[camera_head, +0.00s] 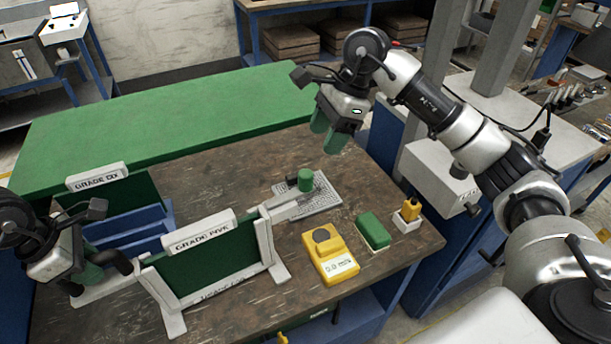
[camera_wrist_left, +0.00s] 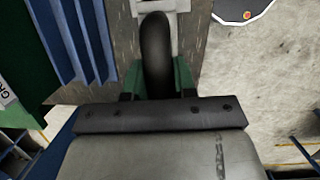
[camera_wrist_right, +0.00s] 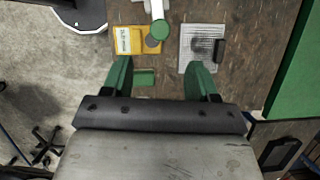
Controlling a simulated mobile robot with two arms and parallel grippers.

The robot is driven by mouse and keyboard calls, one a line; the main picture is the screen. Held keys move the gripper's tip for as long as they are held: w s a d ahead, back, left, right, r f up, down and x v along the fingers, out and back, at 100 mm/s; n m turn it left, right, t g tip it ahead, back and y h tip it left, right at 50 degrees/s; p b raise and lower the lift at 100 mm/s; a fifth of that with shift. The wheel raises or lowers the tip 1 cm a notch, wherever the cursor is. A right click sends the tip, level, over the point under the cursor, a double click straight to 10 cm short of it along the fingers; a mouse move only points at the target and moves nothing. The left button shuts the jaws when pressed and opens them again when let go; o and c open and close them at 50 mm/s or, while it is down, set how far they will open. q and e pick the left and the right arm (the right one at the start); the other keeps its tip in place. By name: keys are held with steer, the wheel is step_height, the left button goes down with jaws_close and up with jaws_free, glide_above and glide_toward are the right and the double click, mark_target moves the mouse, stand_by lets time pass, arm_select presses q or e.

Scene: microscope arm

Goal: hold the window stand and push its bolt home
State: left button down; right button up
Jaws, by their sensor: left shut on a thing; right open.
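The window stand (camera_head: 220,262) is a white frame with a dark green panel and a label on top, standing near the table's front edge. My left gripper (camera_head: 92,272) is shut on the black curved handle (camera_head: 117,260) at the stand's left end; the handle also shows between the fingers in the left wrist view (camera_wrist_left: 157,55). The bolt is a pale bar at the stand's right end with a green knob (camera_head: 305,180). The knob also shows in the right wrist view (camera_wrist_right: 160,30). My right gripper (camera_head: 330,132) is open and empty, above and behind the knob, apart from it.
A yellow meter (camera_head: 331,267), a green block (camera_head: 373,231) and a small white holder (camera_head: 407,222) stand right of the stand. A grey patterned sheet (camera_head: 322,204) lies by the knob. A blue rack (camera_head: 135,238) and another labelled panel (camera_head: 98,178) stand behind. A green mat (camera_head: 150,110) covers the back.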

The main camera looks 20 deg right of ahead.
mark_target(308, 172)
steer(key=x, duration=1.1)
steer(key=shift+f, duration=0.1)
